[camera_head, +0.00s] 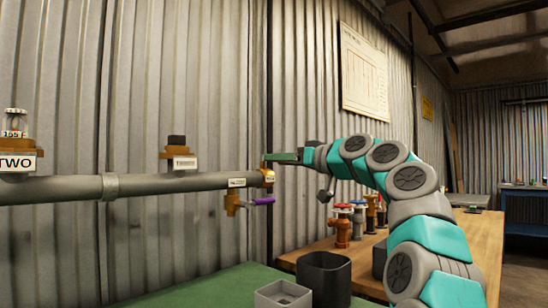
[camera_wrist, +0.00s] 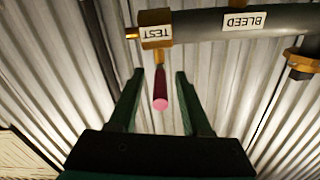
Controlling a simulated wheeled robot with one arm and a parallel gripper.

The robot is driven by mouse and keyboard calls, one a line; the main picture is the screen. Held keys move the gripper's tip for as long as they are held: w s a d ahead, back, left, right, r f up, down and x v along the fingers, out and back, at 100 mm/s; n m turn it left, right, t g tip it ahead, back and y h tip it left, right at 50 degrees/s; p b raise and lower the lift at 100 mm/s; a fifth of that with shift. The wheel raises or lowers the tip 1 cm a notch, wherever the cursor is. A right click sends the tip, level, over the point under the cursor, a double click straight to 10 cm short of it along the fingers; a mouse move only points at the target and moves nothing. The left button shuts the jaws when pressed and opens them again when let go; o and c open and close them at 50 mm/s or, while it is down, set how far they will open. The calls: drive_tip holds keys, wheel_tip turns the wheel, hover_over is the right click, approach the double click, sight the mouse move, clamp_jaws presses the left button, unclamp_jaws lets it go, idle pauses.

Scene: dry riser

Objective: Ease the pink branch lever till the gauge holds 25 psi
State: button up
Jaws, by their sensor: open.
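The pink lever (camera_wrist: 160,92) shows in the wrist view, hanging from the brass valve (camera_wrist: 156,32) labelled TEST. My gripper (camera_wrist: 160,76) is open, its two green fingers on either side of the lever with gaps showing. I cannot tell how deep the lever sits between them. In the head view my gripper (camera_head: 270,157) is at the brass end fitting (camera_head: 266,178) of the grey pipe, and the pink lever cannot be made out. A small gauge-like device (camera_head: 14,124) with digits stands above the TWO label at far left. Its reading is too small to be sure.
A purple lever (camera_head: 264,201) sits on a brass valve under the pipe (camera_head: 150,184), close below my gripper. A capped port (camera_head: 178,152) is labelled THREE. Black and grey bins (camera_head: 324,278) and red-handled valves (camera_head: 343,222) stand below. Corrugated wall lies behind.

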drive_tip(key=shift+x, duration=1.05)
clamp_jaws()
idle(0.7)
